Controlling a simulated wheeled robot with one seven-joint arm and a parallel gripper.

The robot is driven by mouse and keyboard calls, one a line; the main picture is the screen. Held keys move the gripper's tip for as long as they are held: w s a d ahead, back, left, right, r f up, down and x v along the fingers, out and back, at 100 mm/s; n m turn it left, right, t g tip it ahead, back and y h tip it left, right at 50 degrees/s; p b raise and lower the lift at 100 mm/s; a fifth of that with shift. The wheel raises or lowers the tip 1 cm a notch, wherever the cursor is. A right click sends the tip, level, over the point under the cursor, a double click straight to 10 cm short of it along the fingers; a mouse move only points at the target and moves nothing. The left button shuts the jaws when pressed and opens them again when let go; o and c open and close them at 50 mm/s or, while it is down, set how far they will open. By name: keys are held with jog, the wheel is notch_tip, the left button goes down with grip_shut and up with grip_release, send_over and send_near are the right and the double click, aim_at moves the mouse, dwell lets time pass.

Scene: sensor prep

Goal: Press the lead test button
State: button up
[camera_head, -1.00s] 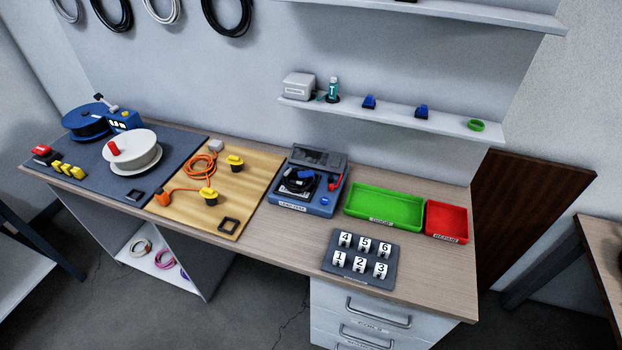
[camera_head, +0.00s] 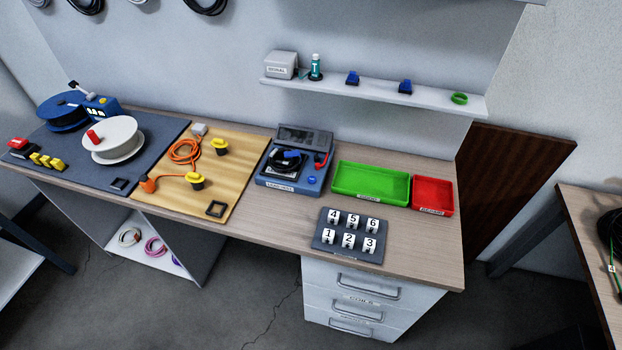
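The blue lead test unit (camera_head: 293,184) stands on the workbench, left of the green tray. A black coiled lead (camera_head: 289,161) lies on its top, with a red plug or clip at its right side. A round blue button (camera_head: 312,180) sits at the front right of the unit, beside its "LEAD TEST" label. From here I cannot tell whether the button is pressed in. My gripper is not in view.
A green tray (camera_head: 341,192) and a red tray (camera_head: 449,207) stand right of the unit. A numbered holder (camera_head: 343,252) lies in front. A wooden board (camera_head: 205,209) with an orange cable is to the left. A shelf (camera_head: 384,97) hangs above.

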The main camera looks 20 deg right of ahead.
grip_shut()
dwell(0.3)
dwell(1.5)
